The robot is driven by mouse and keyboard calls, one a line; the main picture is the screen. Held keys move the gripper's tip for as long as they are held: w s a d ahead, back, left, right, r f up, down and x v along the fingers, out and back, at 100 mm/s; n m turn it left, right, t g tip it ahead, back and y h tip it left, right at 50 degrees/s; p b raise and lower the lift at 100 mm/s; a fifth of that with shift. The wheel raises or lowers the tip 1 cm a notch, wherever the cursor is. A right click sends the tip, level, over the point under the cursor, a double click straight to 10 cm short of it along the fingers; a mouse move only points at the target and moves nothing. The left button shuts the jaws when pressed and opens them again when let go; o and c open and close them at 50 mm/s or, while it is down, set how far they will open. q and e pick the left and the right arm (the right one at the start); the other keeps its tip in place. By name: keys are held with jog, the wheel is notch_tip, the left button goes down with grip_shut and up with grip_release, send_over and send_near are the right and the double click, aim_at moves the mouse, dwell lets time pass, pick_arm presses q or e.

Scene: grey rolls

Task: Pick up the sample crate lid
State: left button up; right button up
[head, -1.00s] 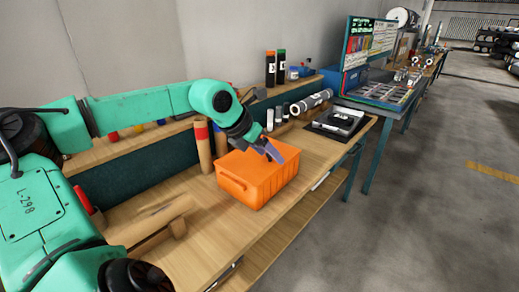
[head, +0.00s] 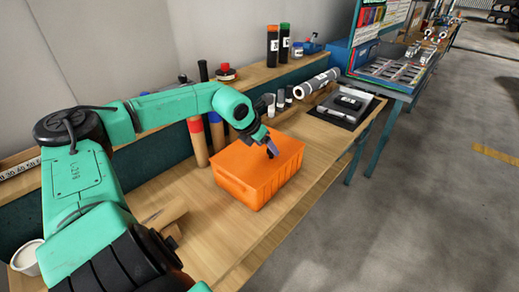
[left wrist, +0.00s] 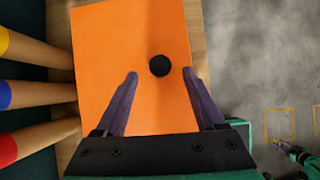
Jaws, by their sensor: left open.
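The orange sample crate (head: 245,186) stands on the wooden bench, with its flat orange lid (head: 284,146) on top. In the left wrist view the lid (left wrist: 105,40) fills the middle, with a round black knob (left wrist: 159,66) on it. My left gripper (head: 271,152) is over the lid, pointing down. Its fingers (left wrist: 160,76) are open, one on each side of the knob and apart from it; the knob is hard to make out in the head view. What seems to be my right gripper (left wrist: 284,146) shows small at the lower right of the wrist view, its jaws too small to read.
Tubes with coloured ends (head: 198,141) stand close to the left of the crate. A black tray (head: 346,106) and a grey roll (head: 318,83) lie beyond it. Cardboard rolls (head: 165,216) lie nearer. Bare bench (head: 225,235) lies in front of the crate.

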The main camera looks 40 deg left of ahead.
aim_at(259, 149)
pick_arm(q)
jog(key=shift+w+d, duration=0.15)
jog(key=p+x, duration=0.2)
jog(key=x, duration=0.1)
jog(key=shift+w, duration=0.25)
jog(key=shift+w+f, duration=0.15)
jog(key=shift+f, duration=0.35)
jog(key=shift+c, duration=1.2)
grip_shut()
pick_arm(e)
jog(key=shift+s+d+r, duration=0.3)
jog(key=shift+s+r, duration=0.1)
jog(key=shift+r, duration=0.2)
jog(key=shift+s+d+r, duration=0.25)
jog(key=shift+s+r, duration=0.1)
jog(key=shift+r, duration=0.25)
